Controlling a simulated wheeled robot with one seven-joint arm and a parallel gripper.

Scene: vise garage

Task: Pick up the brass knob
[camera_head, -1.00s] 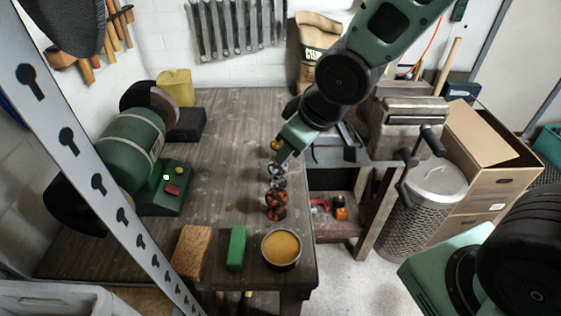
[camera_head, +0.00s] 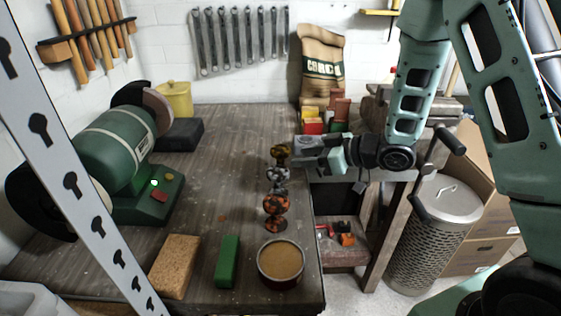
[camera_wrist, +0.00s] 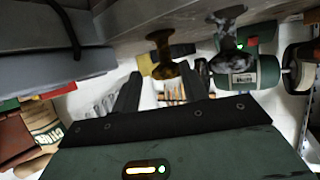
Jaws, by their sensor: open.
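The brass knob (camera_head: 281,152) stands at the far end of a short row of knobs on the wooden bench (camera_head: 236,130). A grey metal knob (camera_head: 276,178) and a rust-coloured knob (camera_head: 276,213) stand nearer in that row. My gripper (camera_head: 299,148) lies nearly level, just right of the brass knob, pointing left. In the upside-down wrist view, the brass knob (camera_wrist: 165,62) appears between the two open, dark fingers, around or just beyond their tips; I cannot tell which. The grey knob (camera_wrist: 228,38) is outside the fingers, to the right.
A green bench grinder (camera_head: 118,150) stands on the left. A sponge block (camera_head: 175,267), a green block (camera_head: 228,262) and a round tin (camera_head: 280,265) lie at the front. A vise handle (camera_head: 449,139) and a mesh bin (camera_head: 440,220) are at the right.

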